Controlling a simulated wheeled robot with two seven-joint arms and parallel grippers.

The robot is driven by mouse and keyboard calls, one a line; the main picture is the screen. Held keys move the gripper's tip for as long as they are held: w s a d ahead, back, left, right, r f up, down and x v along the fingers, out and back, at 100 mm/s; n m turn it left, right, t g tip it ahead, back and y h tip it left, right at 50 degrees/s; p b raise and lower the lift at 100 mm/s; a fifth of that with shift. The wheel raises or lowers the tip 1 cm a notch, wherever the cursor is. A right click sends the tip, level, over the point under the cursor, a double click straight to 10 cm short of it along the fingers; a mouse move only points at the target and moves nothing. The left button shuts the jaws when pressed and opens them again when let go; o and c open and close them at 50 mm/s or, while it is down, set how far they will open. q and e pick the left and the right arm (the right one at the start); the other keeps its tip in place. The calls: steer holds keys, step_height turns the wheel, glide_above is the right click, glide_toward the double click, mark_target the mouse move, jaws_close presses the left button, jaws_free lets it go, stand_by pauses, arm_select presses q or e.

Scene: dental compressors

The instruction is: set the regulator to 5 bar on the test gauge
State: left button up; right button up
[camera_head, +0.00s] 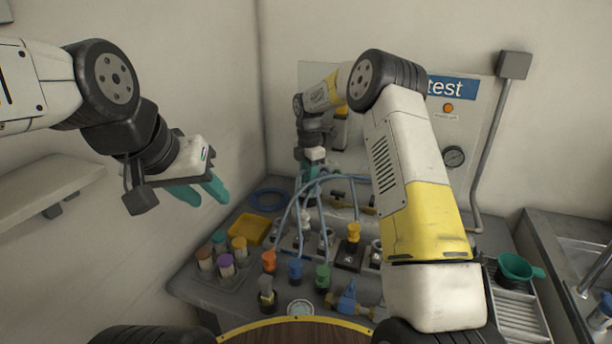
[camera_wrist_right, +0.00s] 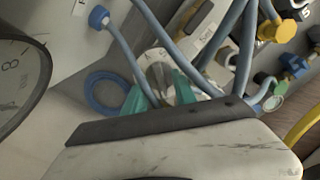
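The round test gauge (camera_head: 454,157) is on the grey panel under the blue "test" sign; its needle is too small to read there. A dial fills the left edge of the right wrist view (camera_wrist_right: 15,75), cut off, with an 8 showing. My right gripper (camera_head: 310,172) reaches over the back of the bench, among blue hoses. In the right wrist view its teal fingers (camera_wrist_right: 160,93) stand apart, with a pale round part (camera_wrist_right: 160,70) beyond and between them; contact is unclear. I cannot tell which part is the regulator. My left gripper (camera_head: 205,190) is open and empty, left of the bench.
Blue hoses (camera_head: 290,207) arch over the fittings. A yellow tray (camera_head: 249,229), several coloured-capped fittings and a yellow knob (camera_head: 353,232) crowd the bench. A teal cup (camera_head: 515,267) and a sink (camera_head: 585,260) are at the right. My right forearm hides part of the panel.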

jaws_close()
